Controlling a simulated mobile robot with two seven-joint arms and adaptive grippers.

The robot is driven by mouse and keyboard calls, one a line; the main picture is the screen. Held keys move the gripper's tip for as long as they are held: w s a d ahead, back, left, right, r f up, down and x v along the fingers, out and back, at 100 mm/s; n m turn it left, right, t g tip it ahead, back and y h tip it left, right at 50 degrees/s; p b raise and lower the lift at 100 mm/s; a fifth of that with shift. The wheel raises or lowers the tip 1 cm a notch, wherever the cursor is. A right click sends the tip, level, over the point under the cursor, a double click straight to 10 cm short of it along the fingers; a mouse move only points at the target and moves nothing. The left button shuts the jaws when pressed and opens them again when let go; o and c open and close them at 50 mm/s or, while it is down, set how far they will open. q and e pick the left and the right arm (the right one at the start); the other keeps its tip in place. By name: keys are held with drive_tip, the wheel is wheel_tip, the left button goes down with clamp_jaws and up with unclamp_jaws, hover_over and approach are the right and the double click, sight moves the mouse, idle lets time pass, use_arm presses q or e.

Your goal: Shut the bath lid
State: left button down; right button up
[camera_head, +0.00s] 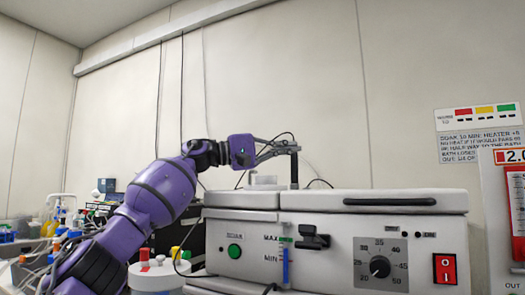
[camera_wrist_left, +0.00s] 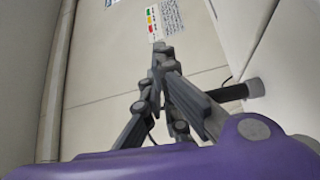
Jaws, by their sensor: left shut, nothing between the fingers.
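The bath is a white box-shaped unit (camera_head: 330,240) with a dial, a green button and a red switch on its front. Its wide lid (camera_head: 372,195), with a long black handle (camera_head: 390,202), lies flat on top in the head view; I see no gap under it. My left gripper (camera_head: 293,148) is shut and empty, above and behind the lid's left part. Its closed fingers also show in the left wrist view (camera_wrist_left: 160,50). A dark upright post (camera_head: 294,172) stands just under the fingertips; I cannot tell whether they touch. My right gripper is out of view.
A dark rod with a grey end (camera_wrist_left: 240,90) lies beside the fingers in the left wrist view. A white tub with coloured caps (camera_head: 157,275) stands left of the bath. A red-and-white panel (camera_head: 505,200) stands at right. Air above the lid is clear.

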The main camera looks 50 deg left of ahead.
use_arm(q)
drive_tip(key=shift+v, duration=5.8)
